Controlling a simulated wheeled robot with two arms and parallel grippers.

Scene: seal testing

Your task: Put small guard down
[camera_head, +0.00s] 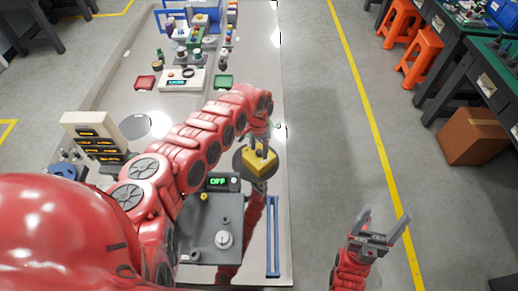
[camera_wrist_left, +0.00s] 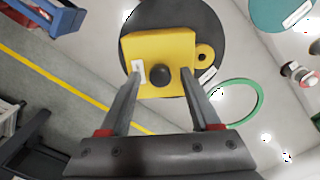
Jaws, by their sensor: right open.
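A yellow block (camera_head: 260,162) with a black knob, probably the small guard, sits on a dark round disc (camera_head: 240,160) at the table's right side. The left wrist view shows the yellow block (camera_wrist_left: 185,48), its knob (camera_wrist_left: 160,73) and a white label, over the dark disc (camera_wrist_left: 215,30). My left gripper (camera_head: 259,147) is just above the block. Its fingers (camera_wrist_left: 161,78) are apart on either side of the knob, with visible gaps. My right gripper (camera_head: 383,224) is open and empty over the floor right of the table.
A grey box (camera_head: 210,228) with an OFF display stands nearby on the table, left of a blue rail (camera_head: 273,235). A cream instrument (camera_head: 93,133) stands at the left. A white scale (camera_head: 182,80), red tray (camera_head: 145,82) and green tray (camera_head: 223,82) are farther back.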

